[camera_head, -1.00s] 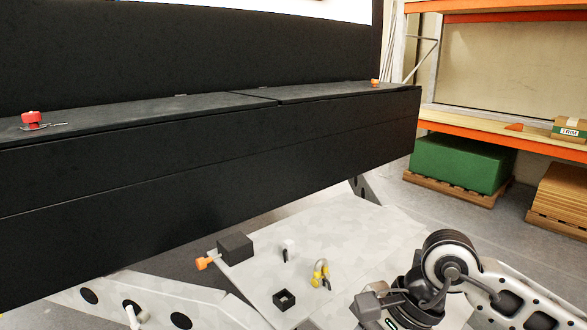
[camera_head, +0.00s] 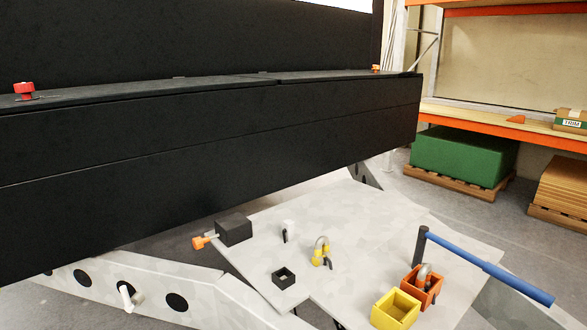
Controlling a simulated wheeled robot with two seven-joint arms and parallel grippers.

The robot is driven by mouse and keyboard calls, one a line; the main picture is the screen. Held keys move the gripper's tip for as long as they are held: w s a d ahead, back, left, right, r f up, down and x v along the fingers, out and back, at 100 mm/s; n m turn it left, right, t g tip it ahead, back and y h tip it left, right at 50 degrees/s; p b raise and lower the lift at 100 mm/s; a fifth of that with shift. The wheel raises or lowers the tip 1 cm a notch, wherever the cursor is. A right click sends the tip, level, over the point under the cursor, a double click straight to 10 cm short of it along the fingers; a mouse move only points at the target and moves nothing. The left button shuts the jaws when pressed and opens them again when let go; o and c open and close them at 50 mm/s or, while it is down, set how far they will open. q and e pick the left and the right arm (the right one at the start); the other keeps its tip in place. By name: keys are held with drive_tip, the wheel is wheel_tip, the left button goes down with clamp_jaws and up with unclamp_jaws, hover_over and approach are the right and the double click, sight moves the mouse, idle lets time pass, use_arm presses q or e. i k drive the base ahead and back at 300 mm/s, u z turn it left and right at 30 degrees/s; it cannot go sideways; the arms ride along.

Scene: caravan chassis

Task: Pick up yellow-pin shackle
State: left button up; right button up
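The yellow-pin shackle (camera_head: 321,252) stands on the grey panel (camera_head: 350,215), a little right of the middle of the head view. It has a grey bow on top and yellow parts below, with a small dark piece at its right foot. Nothing touches it from above. Neither my left nor my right gripper shows in the current view.
A black box (camera_head: 234,229) with an orange knob, a small white-and-black part (camera_head: 288,231) and a black square socket (camera_head: 284,278) lie left of the shackle. Yellow (camera_head: 396,309) and orange (camera_head: 422,285) bins and a blue-handled bar (camera_head: 490,267) are right. The long black chassis box (camera_head: 220,150) overhangs behind.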

sight(322, 248)
drive_tip(key=u, duration=0.5)
drive_tip(key=k, duration=0.6)
drive_tip(key=u, duration=0.9)
drive_tip(key=i, duration=0.75)
drive_tip(key=z, duration=0.65)
drive_tip(key=i, duration=0.7)
drive_tip(key=z, duration=0.75)
